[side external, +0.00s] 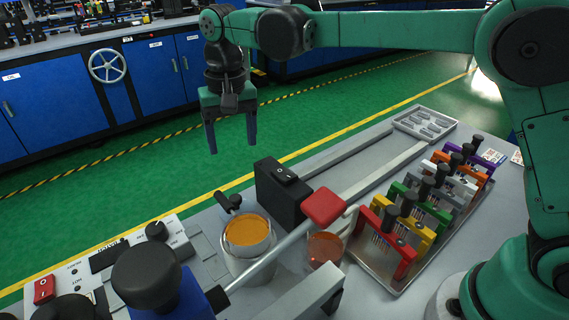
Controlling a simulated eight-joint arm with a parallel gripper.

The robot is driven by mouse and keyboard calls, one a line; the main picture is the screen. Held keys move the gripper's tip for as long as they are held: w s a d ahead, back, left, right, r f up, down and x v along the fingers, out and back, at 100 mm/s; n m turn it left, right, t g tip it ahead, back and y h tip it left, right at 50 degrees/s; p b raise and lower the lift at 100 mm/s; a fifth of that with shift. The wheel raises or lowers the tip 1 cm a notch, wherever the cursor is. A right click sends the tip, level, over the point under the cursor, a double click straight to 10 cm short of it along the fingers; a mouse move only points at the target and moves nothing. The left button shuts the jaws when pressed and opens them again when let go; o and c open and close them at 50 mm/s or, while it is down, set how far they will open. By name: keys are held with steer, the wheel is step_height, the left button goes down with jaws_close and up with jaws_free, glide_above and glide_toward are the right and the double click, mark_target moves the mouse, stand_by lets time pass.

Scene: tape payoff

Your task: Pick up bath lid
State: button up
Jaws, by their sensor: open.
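My gripper (232,143) hangs at the upper left of centre, fingers pointing down and apart. It is open with nothing between the fingers, high above the bench and apart from everything on it. A pale round pot (240,264) with an orange top (247,230) stands on the bench below it. I cannot tell whether the orange surface is a lid or the pot's contents. A small black knobbed piece (229,202) shows just behind the pot. No other part is clearly a bath lid.
A black switch box (279,196), a red block (324,206) and an orange-filled cup (325,250) crowd the pot's right. A tray (381,278) holds several coloured handled tools. A control panel (122,258) stands at left. The air around my gripper is clear.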

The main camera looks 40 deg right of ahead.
mark_target(235, 197)
steer(key=f, duration=0.8)
steer(key=a+f, duration=0.1)
steer(key=f, duration=0.3)
steer(key=shift+w+f, duration=0.2)
steer(key=shift+f, duration=0.2)
jaws_close()
